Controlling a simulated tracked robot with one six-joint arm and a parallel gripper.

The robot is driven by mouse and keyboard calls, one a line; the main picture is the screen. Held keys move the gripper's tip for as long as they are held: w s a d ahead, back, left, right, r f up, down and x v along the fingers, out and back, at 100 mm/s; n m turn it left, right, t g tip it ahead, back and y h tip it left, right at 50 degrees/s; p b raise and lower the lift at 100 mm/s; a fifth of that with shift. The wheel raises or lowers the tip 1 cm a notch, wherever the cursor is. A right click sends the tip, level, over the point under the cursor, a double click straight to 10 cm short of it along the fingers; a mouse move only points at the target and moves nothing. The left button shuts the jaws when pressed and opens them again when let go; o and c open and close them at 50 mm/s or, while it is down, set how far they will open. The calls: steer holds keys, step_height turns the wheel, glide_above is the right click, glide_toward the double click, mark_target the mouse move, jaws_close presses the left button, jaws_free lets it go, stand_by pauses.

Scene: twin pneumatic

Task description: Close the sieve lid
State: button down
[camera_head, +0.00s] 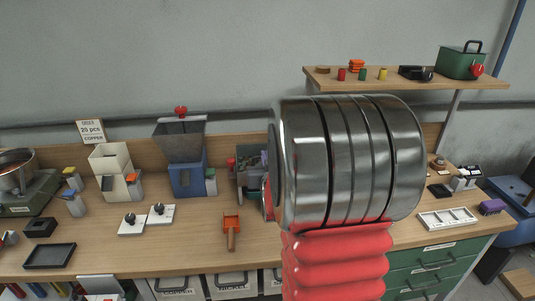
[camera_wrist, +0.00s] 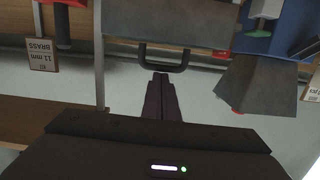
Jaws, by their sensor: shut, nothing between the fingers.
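In the wrist view, which looks upside down, a grey panel (camera_wrist: 170,22) with a dark bar handle (camera_wrist: 165,66) fills the top middle; I take it for the raised sieve lid. My gripper (camera_wrist: 160,78) is shut and empty, its fingertips close to the handle. I cannot tell whether they touch it. In the head view, a grey-green box (camera_head: 246,188), likely the sieve, stands on the bench with a red knob (camera_head: 231,161) at its left. My arm hides its right part and my gripper there.
A blue machine with a grey hopper (camera_head: 181,140) stands left of the box; the hopper also shows in the wrist view (camera_wrist: 262,85). An orange scoop (camera_head: 231,226) lies in front. A shelf (camera_head: 400,83) hangs at upper right.

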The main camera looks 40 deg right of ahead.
steer(key=shift+s+a+f, duration=0.15)
steer(key=shift+f, duration=0.3)
steer(key=shift+r, duration=0.15)
